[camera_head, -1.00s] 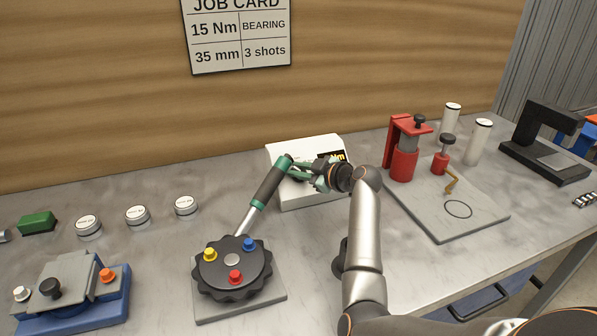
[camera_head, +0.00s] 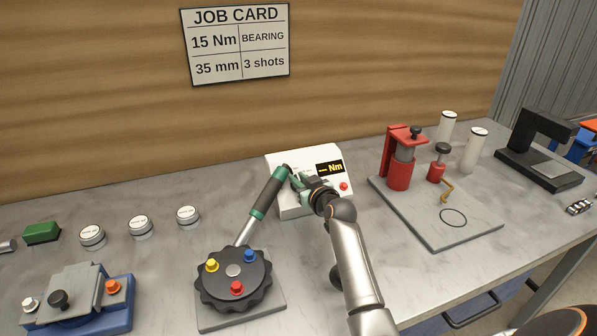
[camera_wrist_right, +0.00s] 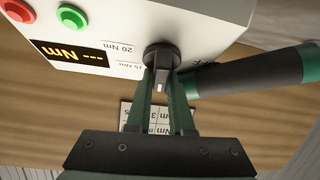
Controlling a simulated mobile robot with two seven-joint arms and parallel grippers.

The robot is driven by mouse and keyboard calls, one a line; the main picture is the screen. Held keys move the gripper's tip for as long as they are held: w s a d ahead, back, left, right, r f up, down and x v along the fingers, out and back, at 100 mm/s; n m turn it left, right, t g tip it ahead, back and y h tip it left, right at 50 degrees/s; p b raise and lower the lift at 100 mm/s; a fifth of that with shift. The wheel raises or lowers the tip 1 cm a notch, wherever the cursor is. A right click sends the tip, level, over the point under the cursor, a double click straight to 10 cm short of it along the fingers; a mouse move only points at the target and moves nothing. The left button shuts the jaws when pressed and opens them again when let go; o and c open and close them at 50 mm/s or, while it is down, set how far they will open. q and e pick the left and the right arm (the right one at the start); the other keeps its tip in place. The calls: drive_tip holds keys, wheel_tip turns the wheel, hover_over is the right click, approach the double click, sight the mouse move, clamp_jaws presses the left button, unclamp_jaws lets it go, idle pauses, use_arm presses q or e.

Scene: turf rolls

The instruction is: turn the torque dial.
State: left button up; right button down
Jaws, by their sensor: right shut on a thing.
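The white torque tester box (camera_head: 334,198) stands at the back of the bench, with a display reading "--- Nm" (camera_head: 328,169). Its black torque dial (camera_wrist_right: 160,56) shows in the right wrist view, with labels "15 Nm" and "20 Nm" beside it. The fingers and the steep angle leave the dial's setting unclear. In the head view the gripper hides the dial. My left gripper is not in view.
A torque wrench with a black and green handle (camera_head: 266,198) leans close beside my right gripper, over the black round fixture (camera_head: 233,271). A red press (camera_head: 400,165) stands on a grey plate to the right. The job card (camera_head: 238,45) reads 15 Nm.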

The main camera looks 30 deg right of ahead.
drive_tip(key=shift+d+r+m+h+p, duration=0.1)
drive_tip(key=shift+r+m+h+p, duration=0.15)
drive_tip(key=shift+m+h, duration=0.4)
drive_tip(key=shift+f+m, duration=0.1)
drive_tip(key=shift+m, duration=0.35)
drive_tip(key=c, duration=0.8)
unclamp_jaws()
drive_tip(key=shift+c, duration=0.2)
drive_tip(key=shift+o, duration=0.2)
drive_tip(key=shift+f, duration=0.1)
drive_tip(key=shift+s, duration=0.1)
